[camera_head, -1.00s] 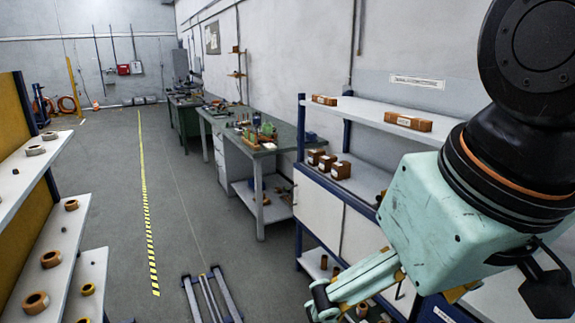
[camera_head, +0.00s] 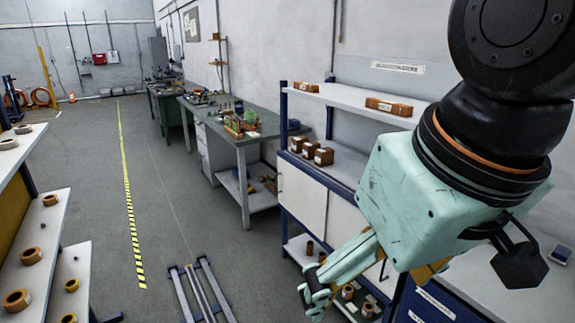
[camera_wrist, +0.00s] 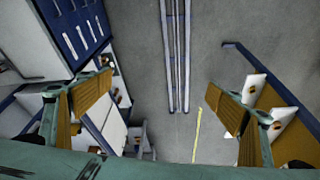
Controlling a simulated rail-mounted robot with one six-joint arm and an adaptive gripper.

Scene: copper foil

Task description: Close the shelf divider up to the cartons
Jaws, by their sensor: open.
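Three small brown cartons (camera_head: 309,149) stand in a row on the middle board of the right-hand shelf unit (camera_head: 350,102). Two longer brown cartons lie on its top board, one at the left (camera_head: 307,86) and one nearer my arm (camera_head: 389,106). I cannot make out the shelf divider; my arm covers the right part of the boards. My gripper (camera_head: 314,290) hangs low in front of the unit, below the three cartons and apart from them.
A green workbench (camera_head: 240,135) with tools stands beyond the unit. At the left is a rack (camera_head: 40,235) holding copper-coloured rolls. Blue and grey rails (camera_head: 200,290) lie on the floor. The aisle floor beside the yellow-black line (camera_head: 131,220) is clear.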

